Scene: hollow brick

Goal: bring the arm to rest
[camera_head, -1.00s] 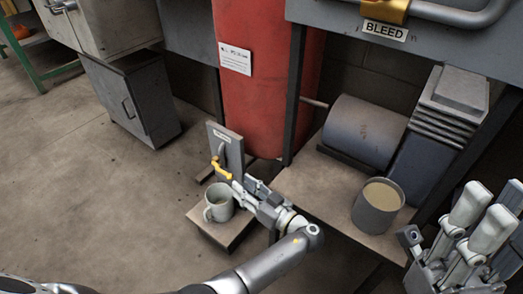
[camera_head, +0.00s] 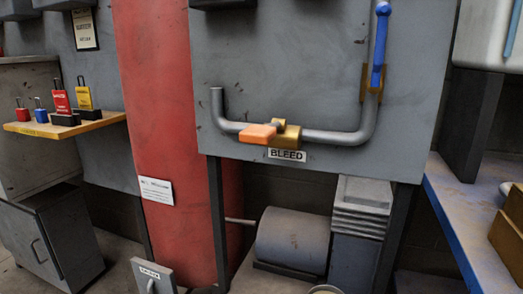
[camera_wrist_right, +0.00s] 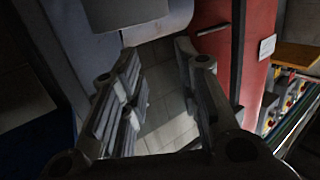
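My right gripper (camera_wrist_right: 165,95) shows in the right wrist view with its two ridged fingers apart. Between the fingers I see only tiled floor, with nothing held. No arm or gripper of mine shows in the head view, so my left gripper is out of sight.
A grey panel (camera_head: 290,85) carries a pipe with an orange-handled valve (camera_head: 260,133) above a BLEED label and a blue handle (camera_head: 381,40). A red column (camera_head: 160,110) stands left of it. A shelf (camera_head: 65,127) holds padlocks. A blue-edged bench (camera_head: 455,215) is at right.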

